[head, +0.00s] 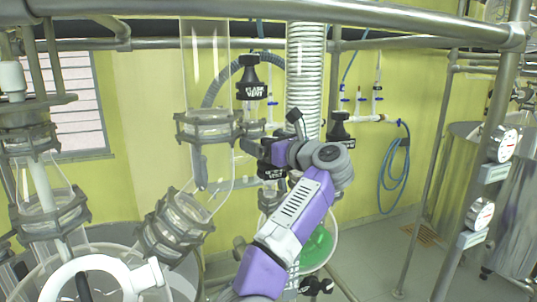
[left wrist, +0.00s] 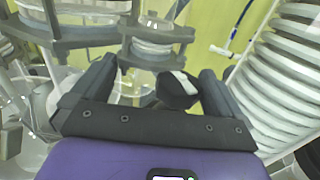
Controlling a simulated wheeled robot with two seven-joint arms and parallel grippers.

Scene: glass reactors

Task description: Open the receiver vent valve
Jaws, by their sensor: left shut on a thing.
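A black valve handle (head: 268,171) with a small label I cannot read sits low at the centre of the head view, partly hidden by my left gripper. My left gripper (head: 259,153) reaches it from the right, its purple arm rising from below. In the left wrist view a black handle (left wrist: 177,90) with a pale top sits between the two dark fingers of the left gripper (left wrist: 160,78), which is shut on it. The handle's turn angle is hard to tell. My right gripper is not in view.
A black handle marked FLASK VENT (head: 252,92) stands above, and another black handle (head: 340,130) is to the right. Glass vessels (head: 210,125) and a white ribbed hose (head: 304,80) are close by. A flask with green liquid (head: 318,247) hangs below. Steel rails cross the top.

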